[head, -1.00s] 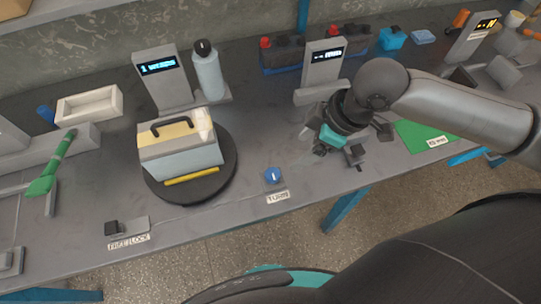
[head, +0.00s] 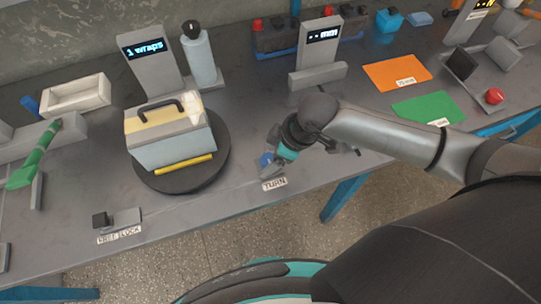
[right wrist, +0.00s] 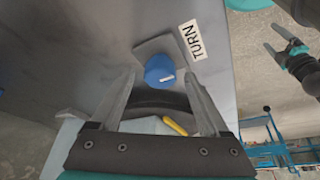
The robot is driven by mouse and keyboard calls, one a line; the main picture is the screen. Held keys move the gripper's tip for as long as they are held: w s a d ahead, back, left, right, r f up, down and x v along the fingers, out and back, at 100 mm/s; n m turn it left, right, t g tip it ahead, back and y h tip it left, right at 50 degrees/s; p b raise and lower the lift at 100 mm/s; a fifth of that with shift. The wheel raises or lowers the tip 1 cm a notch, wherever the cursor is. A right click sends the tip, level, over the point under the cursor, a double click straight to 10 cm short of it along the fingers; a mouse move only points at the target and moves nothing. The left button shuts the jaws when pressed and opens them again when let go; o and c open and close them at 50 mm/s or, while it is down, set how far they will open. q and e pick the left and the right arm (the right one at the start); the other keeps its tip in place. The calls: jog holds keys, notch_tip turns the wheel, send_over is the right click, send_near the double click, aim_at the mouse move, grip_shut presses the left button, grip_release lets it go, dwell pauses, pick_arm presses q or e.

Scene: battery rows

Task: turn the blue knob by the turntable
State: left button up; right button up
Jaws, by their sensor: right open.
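The blue knob (head: 265,159) is on the bench to the right of the round dark turntable (head: 213,172), behind a label reading TURN. In the right wrist view the knob (right wrist: 158,68) has a white mark on its face and sits on a grey plate. My right gripper (head: 276,165) is open over the knob. In the right wrist view its fingers stand apart on either side of the knob, with no clear contact. A box with a yellow top and dark handle (head: 168,135) sits on the turntable. My left gripper (right wrist: 270,37) shows in the right wrist view, fingers apart and empty.
A display reading "1 wraps" (head: 143,48) and a grey bottle (head: 199,55) stand behind the turntable. A FREE/LOCK switch (head: 118,220) is at the front left. Orange (head: 397,75) and green (head: 428,109) mats lie to the right.

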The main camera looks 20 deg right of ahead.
jog(key=shift+c, duration=0.4)
grip_shut()
